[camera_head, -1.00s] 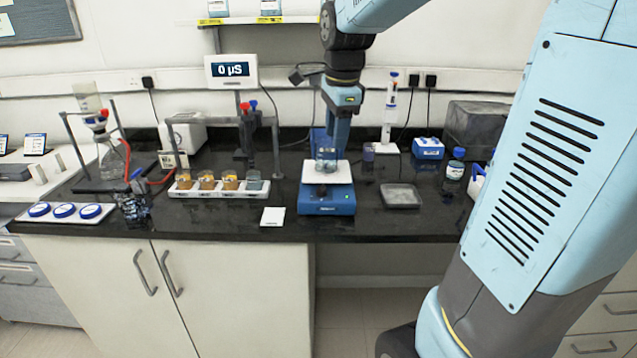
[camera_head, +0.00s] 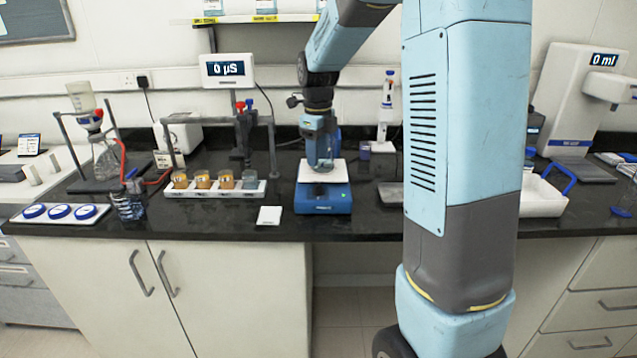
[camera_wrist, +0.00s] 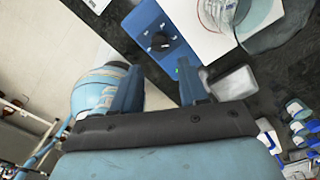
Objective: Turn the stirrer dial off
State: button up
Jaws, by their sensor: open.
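The stirrer (camera_head: 322,203) is a blue box with a white top plate, near the counter's front edge. A small green light shows at its front right. In the wrist view its blue front panel (camera_wrist: 178,30) carries a dark round dial (camera_wrist: 158,42) with pale marks around it; I cannot read its setting. A glass beaker (camera_wrist: 222,12) stands on the white plate. My gripper (camera_wrist: 158,66) is open and empty, its two fingers spread on the dial's side of the stirrer. In the head view my gripper (camera_head: 321,167) covers the beaker; the dial cannot be made out there.
A rack of several amber-filled beakers (camera_head: 214,193) stands left of the stirrer, with a white card (camera_head: 269,215) between. A grey tray (camera_head: 391,193) lies to the right, partly behind my arm. The counter's front edge is close.

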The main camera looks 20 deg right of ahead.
aim_at(318, 184)
notch_tip(318, 184, down, 9)
dwell(0.4)
jog(key=shift+c, duration=0.2)
jog(key=c, duration=0.7)
